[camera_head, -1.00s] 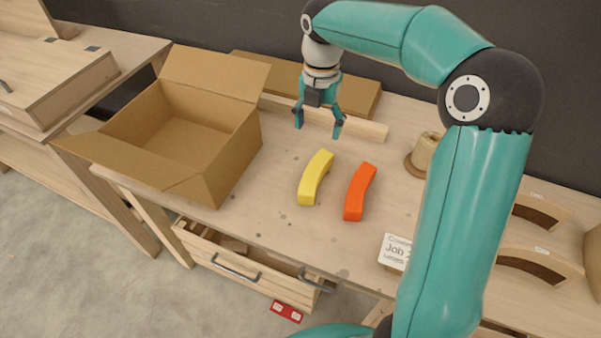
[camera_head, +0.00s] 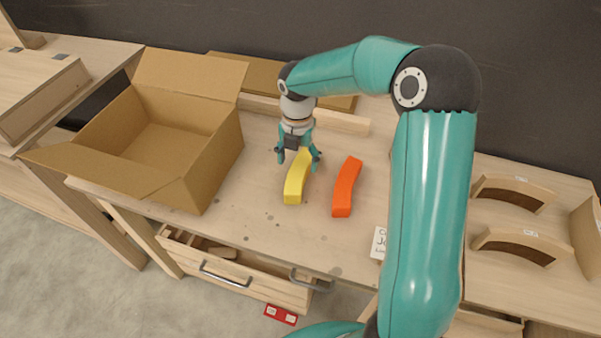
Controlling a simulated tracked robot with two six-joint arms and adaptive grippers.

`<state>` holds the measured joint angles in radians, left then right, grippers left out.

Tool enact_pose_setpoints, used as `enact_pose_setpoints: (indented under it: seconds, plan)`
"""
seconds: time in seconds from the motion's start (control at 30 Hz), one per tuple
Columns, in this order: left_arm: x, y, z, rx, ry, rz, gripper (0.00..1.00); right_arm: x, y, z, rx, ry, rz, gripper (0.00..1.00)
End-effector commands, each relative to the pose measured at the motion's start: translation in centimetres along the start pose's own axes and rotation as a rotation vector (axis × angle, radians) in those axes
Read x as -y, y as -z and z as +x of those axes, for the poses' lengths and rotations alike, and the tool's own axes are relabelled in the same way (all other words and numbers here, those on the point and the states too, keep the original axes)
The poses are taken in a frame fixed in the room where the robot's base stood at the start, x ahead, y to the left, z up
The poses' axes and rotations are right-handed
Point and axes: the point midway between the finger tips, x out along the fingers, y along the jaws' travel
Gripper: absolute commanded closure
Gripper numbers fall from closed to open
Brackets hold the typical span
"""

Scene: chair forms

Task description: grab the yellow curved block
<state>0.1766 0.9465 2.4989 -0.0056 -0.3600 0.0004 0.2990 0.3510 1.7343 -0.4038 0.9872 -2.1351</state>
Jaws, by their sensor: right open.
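The yellow curved block (camera_head: 295,184) lies on the wooden workbench, left of an orange curved block (camera_head: 346,188). My right gripper (camera_head: 299,160) is open, pointing down over the far end of the yellow block. One finger is on each side of that end, and the gripper hides part of it. Whether the fingers touch the block cannot be told. My left gripper is not in view.
An open, empty cardboard box (camera_head: 165,140) stands left of the blocks. A wooden strip (camera_head: 345,122) lies behind the gripper. A white card (camera_head: 379,243) is at the front edge, partly behind my arm. Curved wooden forms (camera_head: 513,242) lie at the right.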

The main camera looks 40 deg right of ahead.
Motion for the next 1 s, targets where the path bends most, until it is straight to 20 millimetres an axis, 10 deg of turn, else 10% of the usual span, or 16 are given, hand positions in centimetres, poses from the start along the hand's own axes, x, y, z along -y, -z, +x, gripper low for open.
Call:
enact_pose_setpoints:
  seconds: [0.63,1.0]
  plan:
    - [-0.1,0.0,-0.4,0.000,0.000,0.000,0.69,-0.1,-0.3,4.8,-0.001,0.001,-0.001,0.27]
    - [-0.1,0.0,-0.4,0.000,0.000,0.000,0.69,-0.1,-0.3,4.8,-0.001,0.000,-0.001,0.89]
